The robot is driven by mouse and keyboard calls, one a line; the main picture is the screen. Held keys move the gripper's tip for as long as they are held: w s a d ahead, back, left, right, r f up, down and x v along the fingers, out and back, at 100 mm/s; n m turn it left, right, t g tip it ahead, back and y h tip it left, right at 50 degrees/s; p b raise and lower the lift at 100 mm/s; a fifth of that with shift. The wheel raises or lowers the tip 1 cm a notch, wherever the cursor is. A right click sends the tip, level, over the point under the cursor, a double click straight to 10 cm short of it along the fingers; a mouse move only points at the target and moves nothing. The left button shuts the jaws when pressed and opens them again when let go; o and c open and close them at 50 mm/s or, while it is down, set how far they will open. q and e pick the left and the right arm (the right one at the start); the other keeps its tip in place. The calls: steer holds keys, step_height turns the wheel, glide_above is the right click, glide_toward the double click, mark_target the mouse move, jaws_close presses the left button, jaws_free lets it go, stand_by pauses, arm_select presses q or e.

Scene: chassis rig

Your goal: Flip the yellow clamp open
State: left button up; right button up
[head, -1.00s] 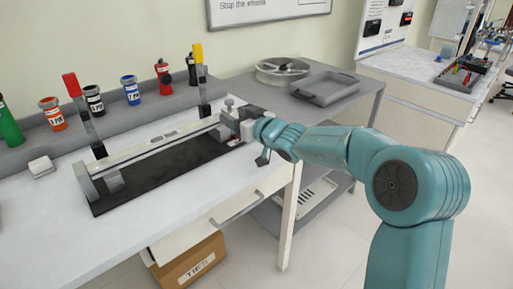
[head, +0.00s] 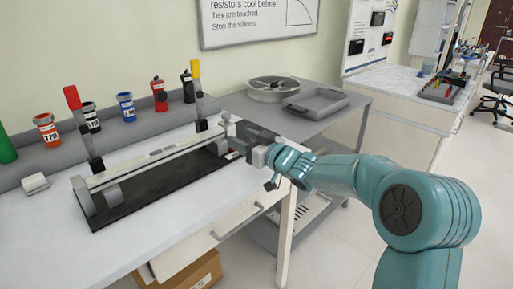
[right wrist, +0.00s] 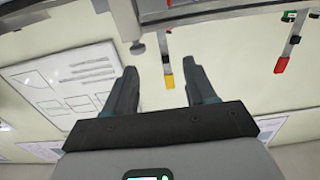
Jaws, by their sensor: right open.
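The yellow clamp (head: 198,98) is a dark upright lever with a yellow tip at the far right end of the chassis rig (head: 150,165). My right gripper (head: 232,127) is open and empty by the rig's right end, to the right of and lower than the yellow tip. In the right wrist view the picture is upside down, and the yellow clamp (right wrist: 167,72) shows in the gap between the two open fingers (right wrist: 160,76), apart from them. My left gripper is not in view.
A red-tipped clamp (head: 83,122) stands upright at the rig's left end. Several labelled cans (head: 126,107) line the grey ledge behind. A white block (head: 35,183) lies left of the rig.

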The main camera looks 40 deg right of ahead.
steer(key=shift+s+d, duration=0.2)
steer(key=shift+s, duration=2.4)
steer(key=shift+s, duration=0.1)
